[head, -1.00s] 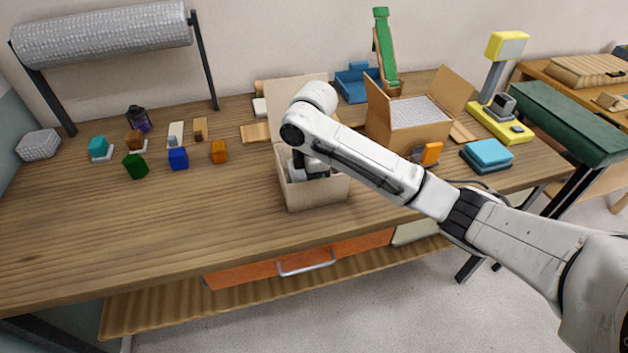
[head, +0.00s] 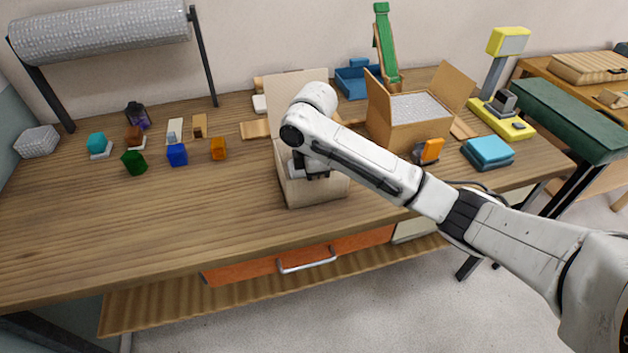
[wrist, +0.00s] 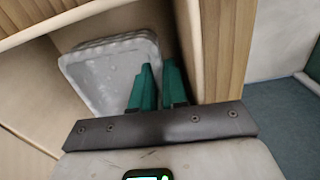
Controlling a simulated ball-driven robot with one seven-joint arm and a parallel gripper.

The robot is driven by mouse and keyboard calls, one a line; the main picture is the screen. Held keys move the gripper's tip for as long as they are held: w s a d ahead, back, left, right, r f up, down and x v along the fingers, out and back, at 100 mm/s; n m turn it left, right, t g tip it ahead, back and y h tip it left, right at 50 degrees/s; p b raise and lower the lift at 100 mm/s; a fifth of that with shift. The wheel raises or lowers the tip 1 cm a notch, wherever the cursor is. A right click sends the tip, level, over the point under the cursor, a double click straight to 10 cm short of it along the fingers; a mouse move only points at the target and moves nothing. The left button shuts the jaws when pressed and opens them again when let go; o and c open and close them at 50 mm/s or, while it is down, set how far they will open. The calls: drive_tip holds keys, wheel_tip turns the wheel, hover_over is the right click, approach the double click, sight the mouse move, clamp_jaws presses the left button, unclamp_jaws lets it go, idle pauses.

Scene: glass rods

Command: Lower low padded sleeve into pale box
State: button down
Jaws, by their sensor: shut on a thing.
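The pale box (head: 316,191) stands open near the front middle of the table, with its back flap (head: 297,92) raised. My gripper (wrist: 160,85) reaches down into it, and its green fingers are close together near one box wall (wrist: 222,45). It is shut on the padded sleeve (wrist: 110,72), a pale grey, bubbly, rounded-square piece. In the wrist view the sleeve lies inside the box walls, beside and behind the fingers. Where the fingers meet it is partly hidden, and I cannot tell if it touches the box floor. In the head view my wrist and the box wall hide it.
A brown open carton (head: 408,125) with grey padding stands to the right, near an orange-and-grey object (head: 430,151) and stacked blue pads (head: 487,152). Small coloured blocks and another bubbly grey piece (head: 38,142) lie left. The table's front left is clear.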

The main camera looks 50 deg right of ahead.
drive_tip(key=shift+f, duration=0.15)
drive_tip(key=c, duration=1.1)
unclamp_jaws()
wheel_tip(320, 180, up, 11)
drive_tip(key=shift+f+p, duration=0.1)
drive_tip(key=shift+p, duration=0.85)
